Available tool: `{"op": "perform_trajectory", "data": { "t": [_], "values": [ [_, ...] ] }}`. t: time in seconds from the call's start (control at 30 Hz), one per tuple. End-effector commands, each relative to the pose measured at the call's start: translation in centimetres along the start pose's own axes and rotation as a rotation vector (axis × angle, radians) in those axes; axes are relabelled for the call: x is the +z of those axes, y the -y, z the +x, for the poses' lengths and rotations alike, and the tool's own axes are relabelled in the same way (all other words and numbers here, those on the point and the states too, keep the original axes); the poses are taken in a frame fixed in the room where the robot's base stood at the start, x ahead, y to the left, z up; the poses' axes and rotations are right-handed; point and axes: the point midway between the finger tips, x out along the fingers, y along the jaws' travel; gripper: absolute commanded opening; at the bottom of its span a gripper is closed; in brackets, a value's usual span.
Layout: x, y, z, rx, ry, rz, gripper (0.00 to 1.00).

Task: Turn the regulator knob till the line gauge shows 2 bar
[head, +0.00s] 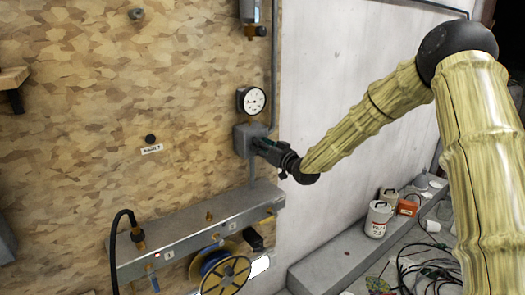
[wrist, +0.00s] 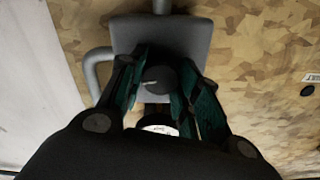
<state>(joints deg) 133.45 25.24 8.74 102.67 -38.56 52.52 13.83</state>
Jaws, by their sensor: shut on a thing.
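The grey regulator body (head: 242,141) is mounted on the chipboard wall, with a pipe above and below it. The line gauge (head: 251,100), a white dial with a black rim, sits just above it; its reading is too small to make out. My gripper (head: 262,146) reaches the regulator from the right. In the wrist view, the regulator body (wrist: 185,38) fills the top middle. The dark round knob (wrist: 158,80), with a pale mark, sits between the green-padded fingers of my gripper (wrist: 156,85), which are shut on it. The gauge (wrist: 160,126) is partly hidden behind my gripper.
Below is a grey metal ledge (head: 190,225) with brass valves, a black hose (head: 114,240) and a yellow reel (head: 226,276). Pails (head: 378,219) and cables (head: 425,272) lie on the right. A small black knob (head: 150,139) is on the wall at left.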

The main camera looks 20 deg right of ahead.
Motion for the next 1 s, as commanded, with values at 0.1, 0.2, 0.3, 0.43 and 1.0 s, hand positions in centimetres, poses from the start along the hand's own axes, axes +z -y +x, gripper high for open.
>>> {"op": "perform_trajectory", "data": {
  "t": [0.1,0.2,0.3,0.43,1.0],
  "values": [
    [0.14,-0.19,-0.03,0.002,-0.001,0.037,0.09],
    [0.03,-0.17,-0.04,0.002,-0.001,0.05,0.09],
    [-0.03,-0.15,-0.05,0.002,0.0,0.052,0.09],
    [-0.02,-0.16,-0.05,0.002,0.0,0.052,0.09],
    [0.01,-0.02,-0.38,0.0,0.001,0.051,0.54]
  ]
}}
